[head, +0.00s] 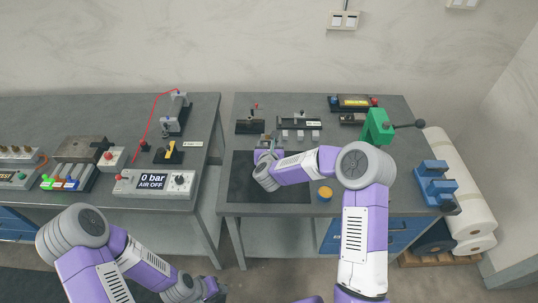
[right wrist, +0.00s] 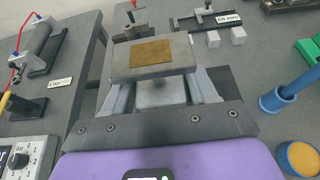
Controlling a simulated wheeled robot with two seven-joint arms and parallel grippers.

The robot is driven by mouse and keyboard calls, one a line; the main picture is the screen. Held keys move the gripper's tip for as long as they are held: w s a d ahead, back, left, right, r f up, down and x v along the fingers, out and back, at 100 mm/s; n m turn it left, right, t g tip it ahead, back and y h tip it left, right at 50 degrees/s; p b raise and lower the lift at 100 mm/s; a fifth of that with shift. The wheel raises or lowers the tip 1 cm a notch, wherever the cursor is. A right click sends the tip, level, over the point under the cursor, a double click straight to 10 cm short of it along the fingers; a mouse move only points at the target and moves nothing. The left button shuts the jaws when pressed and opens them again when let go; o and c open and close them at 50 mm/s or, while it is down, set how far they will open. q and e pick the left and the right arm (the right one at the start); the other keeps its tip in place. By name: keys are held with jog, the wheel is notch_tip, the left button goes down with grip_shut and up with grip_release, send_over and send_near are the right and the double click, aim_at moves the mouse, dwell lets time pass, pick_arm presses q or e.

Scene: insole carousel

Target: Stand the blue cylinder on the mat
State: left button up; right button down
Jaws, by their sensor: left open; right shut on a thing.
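The dark mat (head: 241,181) lies on the right bench, partly covered by my right arm. My right gripper (head: 263,155) is over the mat's far edge. In the right wrist view its fingers (right wrist: 160,88) are shut on a grey block (right wrist: 121,63) with a brown square on top. A short blue cylinder with an orange top (head: 325,193) stands right of the mat; it also shows in the right wrist view (right wrist: 300,158). A blue round foot with a slanting rod (right wrist: 273,101) stands behind it. I cannot tell which is meant. My left gripper (head: 218,290) is open, low in front of the benches.
A green lever press (head: 377,127) and blue blocks (head: 435,182) stand on the right side. Small fixtures (head: 299,124) line the back. The left bench holds an air panel (head: 153,183) and other devices. A gap separates the benches.

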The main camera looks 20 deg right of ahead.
jog(key=shift+w+f, duration=0.15)
jog(key=shift+f, duration=1.85)
jog(key=shift+f, duration=0.1)
jog(key=shift+c, duration=1.6)
grip_release()
jog(key=shift+f, duration=0.1)
